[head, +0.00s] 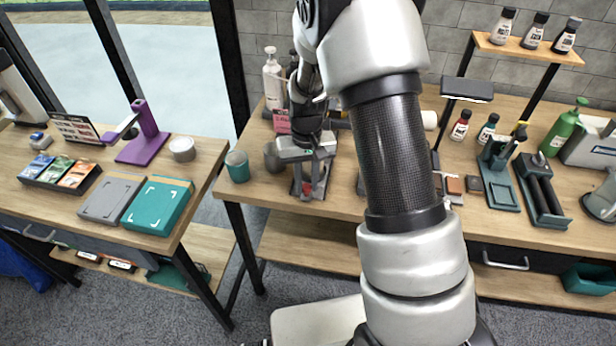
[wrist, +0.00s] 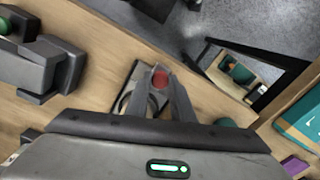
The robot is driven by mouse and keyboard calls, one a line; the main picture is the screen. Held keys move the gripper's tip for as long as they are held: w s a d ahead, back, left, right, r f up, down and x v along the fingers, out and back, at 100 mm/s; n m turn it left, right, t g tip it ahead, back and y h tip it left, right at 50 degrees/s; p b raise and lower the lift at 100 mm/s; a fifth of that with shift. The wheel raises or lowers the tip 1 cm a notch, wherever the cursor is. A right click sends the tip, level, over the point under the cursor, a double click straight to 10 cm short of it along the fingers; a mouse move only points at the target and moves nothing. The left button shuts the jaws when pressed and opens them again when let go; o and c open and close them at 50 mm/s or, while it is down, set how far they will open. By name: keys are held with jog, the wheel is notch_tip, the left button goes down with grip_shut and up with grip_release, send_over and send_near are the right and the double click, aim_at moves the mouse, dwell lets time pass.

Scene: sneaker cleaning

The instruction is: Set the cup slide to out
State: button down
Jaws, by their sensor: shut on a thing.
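My gripper (head: 308,172) reaches down over the left end of the long workbench, in front of the bottles. In the wrist view its grey fingers (wrist: 160,96) are shut around a small spot at a grey fixture with a red round part (wrist: 160,78). The red part also shows low between the grey pieces in the head view (head: 307,188). I cannot make out a separate cup slide; the gripper hides most of the fixture, and its position cannot be read.
A teal cup (head: 237,166) and a dark grey cup (head: 272,157) stand just left of my gripper. A white bottle (head: 273,78) stands behind. The left table holds a purple stand (head: 146,135) and a teal box (head: 157,206). A floor gap separates the tables.

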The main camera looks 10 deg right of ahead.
jog(key=shift+s+a, duration=0.1)
jog(key=shift+s, duration=0.15)
jog(key=c, duration=1.5)
grip_release()
jog(key=shift+s, duration=0.1)
jog(key=shift+c, duration=0.2)
jog(key=shift+r, duration=0.15)
notch_tip(320, 180, up, 17)
jog(key=shift+p, duration=0.45)
